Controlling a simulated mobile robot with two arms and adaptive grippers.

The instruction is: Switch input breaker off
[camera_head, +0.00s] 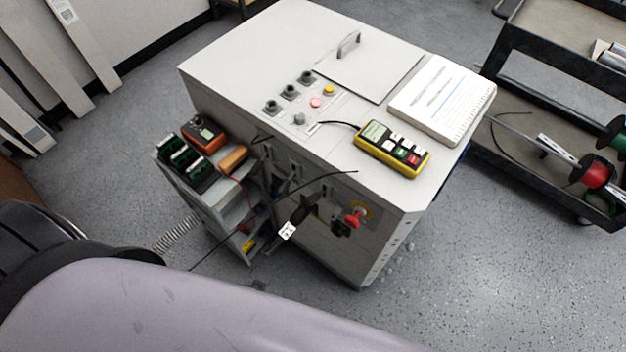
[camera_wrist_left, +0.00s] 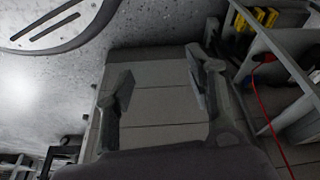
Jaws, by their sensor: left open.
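The light grey transformer cabinet (camera_head: 255,55) stands in the middle of the head view. A red rotary handle (camera_head: 355,217) on a yellow plate sits on its front face, near the right corner. Dark plugs and cables (camera_head: 303,210), one with a white tag, are left of that handle. I cannot tell which part is the input breaker. My left gripper (camera_wrist_left: 160,97) shows in the left wrist view with its two fingers apart and nothing between them. Grey panels lie behind the fingers. I cannot make out this gripper in the head view, and my right gripper is not seen.
A yellow handheld meter (camera_head: 393,149) and a notebook (camera_head: 443,99) lie on the cabinet top. A small shelf unit (camera_head: 232,212) with an orange meter (camera_head: 203,134) stands at its left. A dark cart (camera_head: 520,65) stands at the right. My arm covers the lower foreground.

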